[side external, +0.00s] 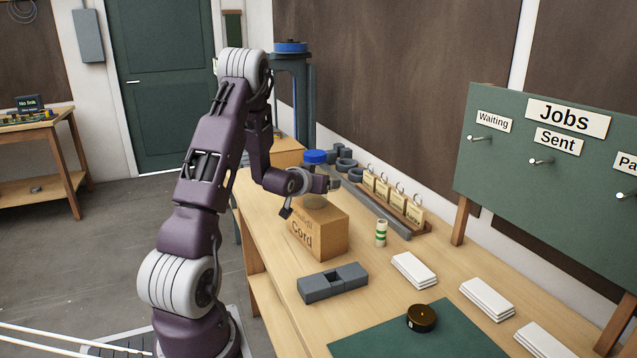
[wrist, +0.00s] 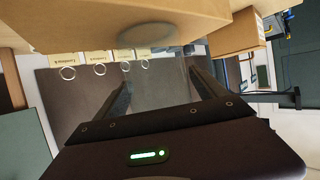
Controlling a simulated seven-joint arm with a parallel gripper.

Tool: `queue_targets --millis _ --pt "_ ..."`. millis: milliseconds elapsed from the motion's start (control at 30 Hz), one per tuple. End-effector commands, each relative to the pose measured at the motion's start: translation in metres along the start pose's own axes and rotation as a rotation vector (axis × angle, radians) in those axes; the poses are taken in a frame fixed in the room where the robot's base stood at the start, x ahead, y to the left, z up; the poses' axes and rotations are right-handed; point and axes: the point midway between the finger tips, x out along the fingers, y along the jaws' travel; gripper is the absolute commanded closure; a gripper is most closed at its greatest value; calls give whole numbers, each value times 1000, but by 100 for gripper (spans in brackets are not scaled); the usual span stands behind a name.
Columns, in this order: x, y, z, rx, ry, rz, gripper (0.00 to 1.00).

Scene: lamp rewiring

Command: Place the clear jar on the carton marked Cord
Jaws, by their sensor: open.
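The carton marked Cord (side external: 322,238) stands on the wooden bench in the side view, its label facing the camera. The clear jar (side external: 314,201) is faint on top of the carton, partly hidden by my gripper (side external: 308,190). In the wrist view the carton (wrist: 120,18) fills the top. The see-through jar (wrist: 158,88) shows between the two dark fingers of my gripper (wrist: 163,80), with its round end against the carton. My gripper is open around the jar. I cannot tell whether the fingers touch it.
A rack of tags with rings (side external: 398,200) stands behind the carton. A grey slotted block (side external: 333,283), a small green-banded cylinder (side external: 381,233) and white card stacks (side external: 414,270) lie in front and right. A dark round tin (side external: 422,318) sits on a green mat (side external: 440,340).

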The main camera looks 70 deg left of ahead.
Motion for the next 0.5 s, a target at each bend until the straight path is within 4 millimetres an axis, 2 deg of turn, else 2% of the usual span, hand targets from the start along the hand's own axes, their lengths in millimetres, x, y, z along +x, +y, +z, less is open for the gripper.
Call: queue_targets --millis 300,500 --pt "-61 0 -1 1 1 -1 19" --pt "-76 0 0 0 1 0 19"
